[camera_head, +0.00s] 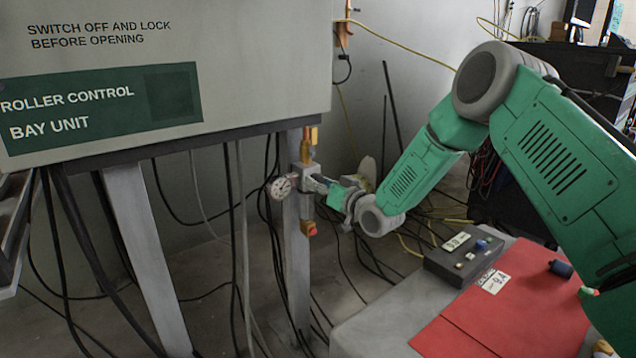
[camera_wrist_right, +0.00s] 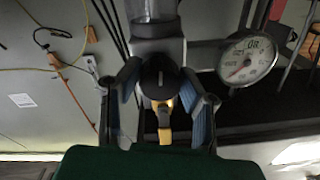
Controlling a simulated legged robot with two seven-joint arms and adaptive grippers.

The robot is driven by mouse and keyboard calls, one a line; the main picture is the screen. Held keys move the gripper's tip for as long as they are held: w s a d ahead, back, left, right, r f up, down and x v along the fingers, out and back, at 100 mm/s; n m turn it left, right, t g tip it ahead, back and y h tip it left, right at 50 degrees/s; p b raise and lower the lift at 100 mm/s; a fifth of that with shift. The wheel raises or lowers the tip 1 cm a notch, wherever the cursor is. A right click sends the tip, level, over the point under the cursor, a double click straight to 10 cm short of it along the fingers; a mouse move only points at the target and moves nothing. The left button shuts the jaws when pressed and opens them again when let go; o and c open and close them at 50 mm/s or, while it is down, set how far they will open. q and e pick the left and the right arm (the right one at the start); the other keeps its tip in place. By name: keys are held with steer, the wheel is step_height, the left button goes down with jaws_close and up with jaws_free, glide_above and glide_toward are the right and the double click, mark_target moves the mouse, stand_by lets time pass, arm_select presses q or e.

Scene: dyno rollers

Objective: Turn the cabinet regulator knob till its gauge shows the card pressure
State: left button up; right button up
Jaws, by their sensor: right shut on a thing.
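The regulator (camera_head: 306,178) is a grey body on the post under the cabinet (camera_head: 250,60). Its round white gauge (camera_head: 282,187) sits at its left. In the right wrist view the gauge (camera_wrist_right: 248,58) is larger, and its needle points to the lower left; its figures are too blurred to read surely. My right gripper (camera_head: 322,184) reaches the regulator from the right. In the wrist view its blue-padded fingers are shut on the dark knob (camera_wrist_right: 155,72), one on each side. A small white card (camera_head: 492,281) lies on the red mat; its writing is too small to read. My left gripper is out of view.
A dark box (camera_head: 463,262) with a label and small knobs stands at the back of the red mat (camera_head: 500,325) on the grey table. A dark cylinder (camera_head: 560,268) lies on the mat. Black cables hang around the post below the cabinet.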

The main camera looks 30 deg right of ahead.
steer(key=shift+o, duration=0.2)
steer(key=m, duration=0.2)
steer(key=shift+m+p, duration=0.3)
steer(key=shift+p, duration=0.1)
steer(key=shift+d+m, duration=0.15)
steer(key=shift+m, duration=0.35)
steer(key=o, duration=1.1)
steer(key=s, duration=0.4)
steer(key=s+d, duration=0.1)
steer(key=s, duration=0.7)
steer(key=shift+d+f, duration=0.2)
steer(key=shift+f, duration=0.05)
